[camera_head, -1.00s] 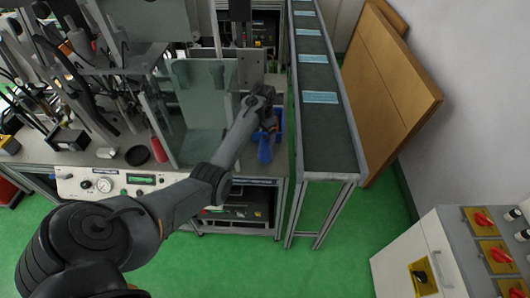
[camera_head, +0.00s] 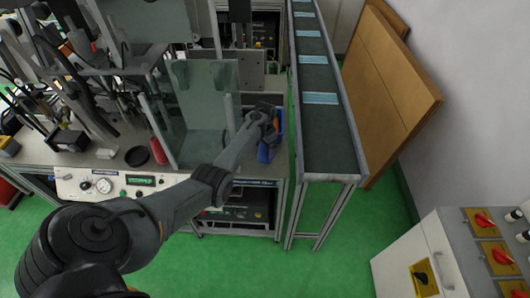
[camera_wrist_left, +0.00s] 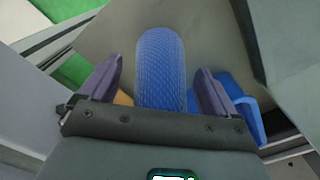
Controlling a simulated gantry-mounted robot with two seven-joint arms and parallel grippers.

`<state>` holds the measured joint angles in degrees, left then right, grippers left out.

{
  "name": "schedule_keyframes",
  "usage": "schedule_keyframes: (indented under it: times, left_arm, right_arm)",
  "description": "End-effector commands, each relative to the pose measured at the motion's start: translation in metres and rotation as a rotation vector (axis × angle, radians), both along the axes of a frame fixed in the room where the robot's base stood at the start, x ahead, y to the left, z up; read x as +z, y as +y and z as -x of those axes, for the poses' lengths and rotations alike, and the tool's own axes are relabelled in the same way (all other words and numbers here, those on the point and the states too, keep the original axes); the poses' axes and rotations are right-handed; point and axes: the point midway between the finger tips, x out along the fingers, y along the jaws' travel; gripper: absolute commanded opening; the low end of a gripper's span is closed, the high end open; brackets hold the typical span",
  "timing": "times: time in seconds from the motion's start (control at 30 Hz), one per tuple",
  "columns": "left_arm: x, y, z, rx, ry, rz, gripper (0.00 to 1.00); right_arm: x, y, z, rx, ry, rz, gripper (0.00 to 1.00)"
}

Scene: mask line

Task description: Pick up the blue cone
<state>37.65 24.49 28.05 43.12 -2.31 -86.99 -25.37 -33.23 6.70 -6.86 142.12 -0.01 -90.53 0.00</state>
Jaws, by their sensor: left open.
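The blue cone (camera_wrist_left: 160,65), with a ribbed, woven-looking surface, lies between the two dark fingers of my left gripper (camera_wrist_left: 159,70) in the left wrist view. The fingers are open, with a gap on either side of the cone. Its lower end is hidden behind the gripper body. In the head view my left gripper (camera_head: 271,128) is at the right end of the workbench, over blue shapes that it partly covers. My right gripper is not in view.
A blue bin-like part (camera_wrist_left: 240,105) is just right of the right finger. A clear panel (camera_head: 205,110) stands left of my arm. A conveyor (camera_head: 325,120) runs along the right, and a grey cabinet (camera_head: 430,255) stands at lower right.

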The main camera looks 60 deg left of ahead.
Motion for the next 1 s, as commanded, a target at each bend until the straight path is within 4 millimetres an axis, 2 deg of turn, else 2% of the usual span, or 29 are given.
schedule_keyframes:
  times: [0.07, 0.53, 1.0]
  left_arm:
    - [0.0003, 0.0001, 0.0, 0.0, 0.0, 0.0, 0.91]
    - [0.0004, 0.0001, 0.0001, 0.0, 0.0, 0.0, 0.21]
    - [0.0082, -0.0001, -0.0008, 0.0, -0.001, 0.0, 0.21]
  right_arm:
    - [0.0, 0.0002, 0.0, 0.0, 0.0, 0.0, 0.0]
    - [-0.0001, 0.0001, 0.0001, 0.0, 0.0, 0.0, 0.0]
    - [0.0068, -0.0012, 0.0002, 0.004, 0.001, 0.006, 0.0]
